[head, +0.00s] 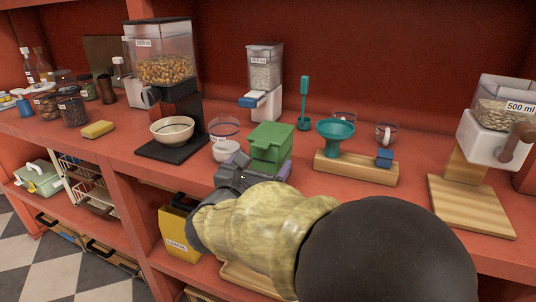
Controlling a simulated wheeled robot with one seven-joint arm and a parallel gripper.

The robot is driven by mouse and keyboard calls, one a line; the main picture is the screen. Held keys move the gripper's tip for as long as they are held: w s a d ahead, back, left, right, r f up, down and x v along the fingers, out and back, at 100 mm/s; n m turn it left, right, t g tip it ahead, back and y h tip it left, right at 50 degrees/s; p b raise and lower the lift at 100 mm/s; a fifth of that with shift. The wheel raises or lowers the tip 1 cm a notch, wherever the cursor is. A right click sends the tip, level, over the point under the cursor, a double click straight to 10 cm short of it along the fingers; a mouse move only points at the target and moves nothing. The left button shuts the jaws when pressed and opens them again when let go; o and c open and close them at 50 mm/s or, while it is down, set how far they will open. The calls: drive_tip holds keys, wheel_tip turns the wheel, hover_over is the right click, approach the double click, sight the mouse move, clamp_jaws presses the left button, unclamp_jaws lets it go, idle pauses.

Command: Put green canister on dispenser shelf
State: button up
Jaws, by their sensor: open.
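The green canister (271,141) stands on the red dispenser shelf (120,145), near its front edge, with a measuring cup on its left and a wooden stand on its right. My gripper (256,168) is at the canister's lower front. Its jaws are open, but the fingertips are partly hidden, so I cannot tell whether they touch the canister. My arm hides part of the shelf's front edge. The dispensers are a large cereal one (164,65), a white one (264,78) and a right-hand one marked 500 ml (493,135).
A clear measuring cup (224,138), a bowl (172,130) and a wooden stand (357,170) with a teal funnel (335,136) crowd the canister. A yellow sponge (98,129) lies left. A yellow container (177,232) stands on the lower shelf. Some counter is bare right of the stand.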

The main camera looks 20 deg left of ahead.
drive_tip(key=s, duration=0.5)
drive_tip(key=shift+s+a, duration=0.2)
drive_tip(key=shift+w, duration=0.1)
